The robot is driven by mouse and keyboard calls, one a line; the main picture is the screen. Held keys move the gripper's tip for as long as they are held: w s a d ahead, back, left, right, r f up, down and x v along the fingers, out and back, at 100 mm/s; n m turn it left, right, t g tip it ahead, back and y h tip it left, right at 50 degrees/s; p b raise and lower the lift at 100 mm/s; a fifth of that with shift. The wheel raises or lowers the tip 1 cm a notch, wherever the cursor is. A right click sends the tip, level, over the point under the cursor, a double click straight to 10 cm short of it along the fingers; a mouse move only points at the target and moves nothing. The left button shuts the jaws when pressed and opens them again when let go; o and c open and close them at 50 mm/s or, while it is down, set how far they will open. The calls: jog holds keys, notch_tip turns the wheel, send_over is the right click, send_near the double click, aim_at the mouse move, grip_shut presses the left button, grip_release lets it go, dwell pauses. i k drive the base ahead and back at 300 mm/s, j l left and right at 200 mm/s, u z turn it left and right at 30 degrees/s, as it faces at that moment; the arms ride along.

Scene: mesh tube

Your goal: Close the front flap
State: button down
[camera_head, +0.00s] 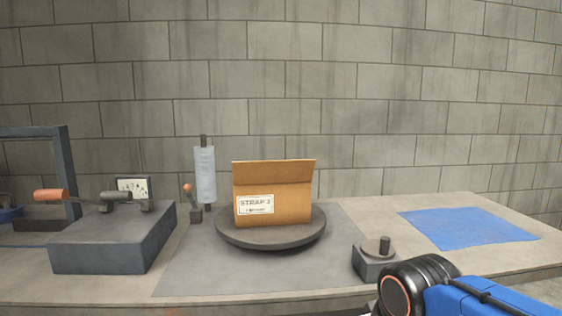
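A brown cardboard box (290,206) with a white label reading "STRAP 2" or similar stands on a round dark turntable (271,242) near the middle of the bench. Its front flap (273,172) rises above a crease along the top of the front face and looks raised. The flap hides the box's top opening and any other flaps. Part of my blue and black arm shows at the bottom right, in front of the bench and apart from the box. My gripper is not in view.
A grey block with an orange-handled lever (107,240) stands left. A rolled blue-grey cylinder on a post (205,175) and a small red-knobbed lever (188,195) stand behind left. A knobbed block (376,260) is front right. A blue mat (470,228) lies flat and bare at right.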

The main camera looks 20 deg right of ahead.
aim_at(288, 170)
jog(key=k+j, duration=0.25)
jog(key=k+j+u, duration=0.1)
jog(key=j, duration=0.4)
jog(key=k+j, duration=0.35)
jog(key=u, duration=0.05)
